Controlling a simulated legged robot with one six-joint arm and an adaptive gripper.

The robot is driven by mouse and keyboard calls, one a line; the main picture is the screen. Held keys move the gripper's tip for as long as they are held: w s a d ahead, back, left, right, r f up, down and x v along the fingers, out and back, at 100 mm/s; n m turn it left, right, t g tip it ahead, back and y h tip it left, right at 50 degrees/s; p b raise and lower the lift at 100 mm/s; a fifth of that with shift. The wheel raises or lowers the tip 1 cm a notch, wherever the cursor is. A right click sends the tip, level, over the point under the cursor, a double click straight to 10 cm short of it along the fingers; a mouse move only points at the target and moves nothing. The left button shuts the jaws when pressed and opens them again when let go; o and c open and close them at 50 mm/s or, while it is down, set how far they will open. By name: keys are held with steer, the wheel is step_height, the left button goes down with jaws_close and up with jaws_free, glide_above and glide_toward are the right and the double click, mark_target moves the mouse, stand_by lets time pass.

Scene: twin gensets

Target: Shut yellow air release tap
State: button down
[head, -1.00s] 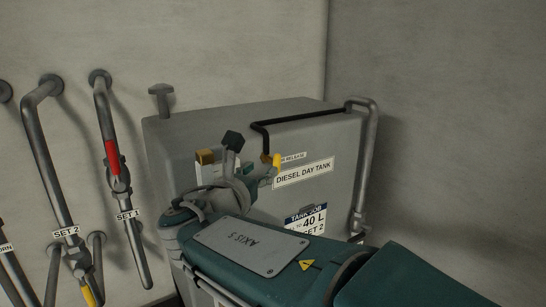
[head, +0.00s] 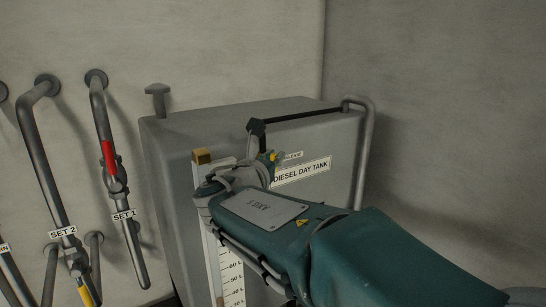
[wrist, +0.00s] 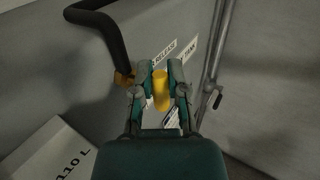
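The yellow air release tap (wrist: 160,92) sits between the two fingers of my gripper (wrist: 158,66) in the wrist view. Narrow gaps show on both sides of its lever, so the fingers look open around it; contact cannot be made out. A brass fitting (wrist: 123,78) shows beside the left finger, at the end of a black pipe. In the head view my gripper (head: 263,152) is at the front of the tank, and only a small bit of the yellow tap (head: 272,156) shows past it.
The grey diesel day tank (head: 240,115) stands against the wall, with a black pipe (head: 300,116) along its top and a grey pipe (head: 367,150) at its right. A level gauge (head: 231,275) is on its front. Pipes with a red-handled valve (head: 109,155) are at left.

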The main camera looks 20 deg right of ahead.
steer(key=shift+r, duration=0.1)
stand_by(0.3)
steer(key=shift+w+d+m+g+y, duration=0.1)
steer(key=shift+d+m+g+y, duration=0.05)
steer(key=shift+m+g+y, duration=0.4)
steer(key=shift+w+d+m+g+y, duration=0.1)
steer(key=shift+d+m+g+y, duration=0.05)
steer(key=shift+m+g+y, duration=0.4)
steer(key=shift+w+d+f+m+g+y, duration=0.25)
steer(key=shift+m+g+y, duration=0.55)
steer(key=shift+y, duration=0.9)
steer(key=shift+s+d+f+m+g+y, duration=0.15)
steer(key=shift+f+m+g+y, duration=0.35)
steer(key=shift+g+y, duration=0.85)
steer(key=shift+d+f+m+g+y, duration=0.15)
steer(key=shift+m+g+y, duration=0.55)
steer(key=shift+y, duration=1.35)
steer(key=shift+a+f, duration=0.1)
steer(key=shift+f, duration=0.1)
steer(key=c, duration=0.6)
jaws_free()
steer(key=shift+w, duration=0.1)
steer(key=shift+c, duration=0.2)
steer(key=shift+r, duration=0.1)
steer(key=shift+r, duration=0.1)
